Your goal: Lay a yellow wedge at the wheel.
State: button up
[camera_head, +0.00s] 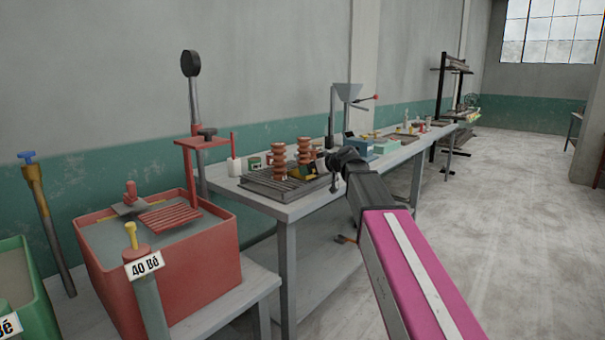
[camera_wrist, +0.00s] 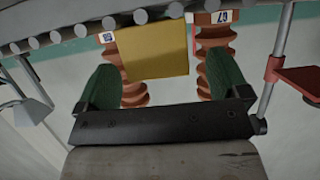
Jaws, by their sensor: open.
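My gripper (camera_wrist: 160,62) is open, with one dark green finger pad on each side in the wrist view. A yellow block (camera_wrist: 152,48), likely the wedge, shows between and beyond the pads, with a gap to each. The wrist picture appears upside down, and the block is at the slatted rack (camera_wrist: 60,35). In the head view the dark wrist end of my arm (camera_head: 345,160) is over the right end of the rack (camera_head: 262,188) and hides part of it. Only a small yellow patch shows there beside the wrist. I cannot make out a wheel in either view.
Ribbed brown insulators stand on the rack close to the block, one left (camera_head: 279,163) and one right (camera_head: 304,151). A red tank (camera_head: 180,275) stands at the left front. The bench (camera_head: 300,207) runs back, crowded with small items. Open floor (camera_head: 510,240) lies to the right.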

jog(key=x, duration=0.4)
jog(key=shift+w+f, duration=0.2)
jog(key=c, duration=1.3)
jog(key=shift+r, duration=0.1)
